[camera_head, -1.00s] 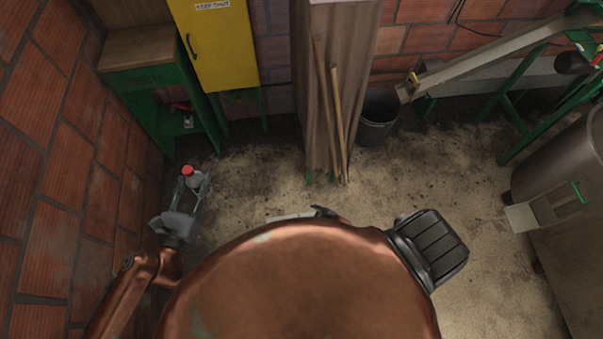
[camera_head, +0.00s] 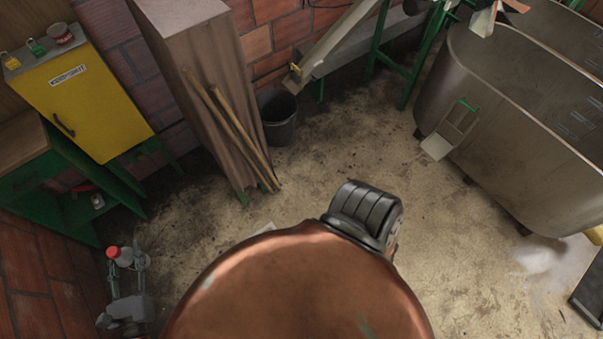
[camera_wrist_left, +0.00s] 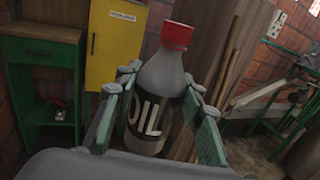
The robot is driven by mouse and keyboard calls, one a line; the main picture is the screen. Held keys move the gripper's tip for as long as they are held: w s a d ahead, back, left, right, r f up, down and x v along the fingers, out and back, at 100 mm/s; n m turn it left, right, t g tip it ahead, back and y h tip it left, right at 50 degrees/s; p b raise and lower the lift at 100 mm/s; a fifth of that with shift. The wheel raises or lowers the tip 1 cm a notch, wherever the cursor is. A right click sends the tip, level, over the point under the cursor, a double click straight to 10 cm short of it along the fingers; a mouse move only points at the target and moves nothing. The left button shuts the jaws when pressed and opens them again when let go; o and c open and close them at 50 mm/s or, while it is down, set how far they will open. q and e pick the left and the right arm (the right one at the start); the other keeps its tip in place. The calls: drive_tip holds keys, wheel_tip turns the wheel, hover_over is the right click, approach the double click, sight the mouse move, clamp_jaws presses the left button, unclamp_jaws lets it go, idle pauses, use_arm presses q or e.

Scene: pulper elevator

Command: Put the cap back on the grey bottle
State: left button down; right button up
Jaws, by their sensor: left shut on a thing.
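The grey bottle (camera_wrist_left: 160,80) with a dark "OIL" label stands between the fingers of my left gripper (camera_wrist_left: 160,85) in the left wrist view. A red cap (camera_wrist_left: 177,35) sits on its neck; I cannot tell how tightly. My left gripper is shut on the bottle's body, one finger on each side. In the head view the left gripper (camera_head: 128,272) is at the lower left, with the bottle (camera_head: 125,258) and its red cap (camera_head: 112,252) at its tips. The bottle's lower part is hidden there. My right gripper is not in view.
A green shelf unit (camera_head: 75,215) and a yellow cabinet (camera_head: 85,100) with small items on top stand at left. A wooden panel (camera_head: 200,90) with leaning sticks, a black bucket (camera_head: 278,115) and a large metal tank (camera_head: 510,130) stand beyond. The middle floor is clear.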

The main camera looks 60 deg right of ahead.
use_arm(q)
drive_tip(key=shift+s+a+r+n+t+y, duration=0.1)
drive_tip(key=shift+s+n+t+y, duration=0.35)
drive_tip(key=shift+s, duration=0.2)
drive_tip(key=s+a+f+n+t+y, duration=0.1)
drive_tip(key=s+a+n+t+y, duration=0.2)
drive_tip(key=a+y, duration=0.7)
drive_tip(key=s+a+n, duration=0.2)
drive_tip(key=a+n, duration=0.2)
drive_tip(key=a, duration=0.1)
drive_tip(key=shift+s+a+f+y, duration=0.15)
drive_tip(key=shift+s+a+y, duration=0.1)
drive_tip(key=shift+y, duration=0.1)
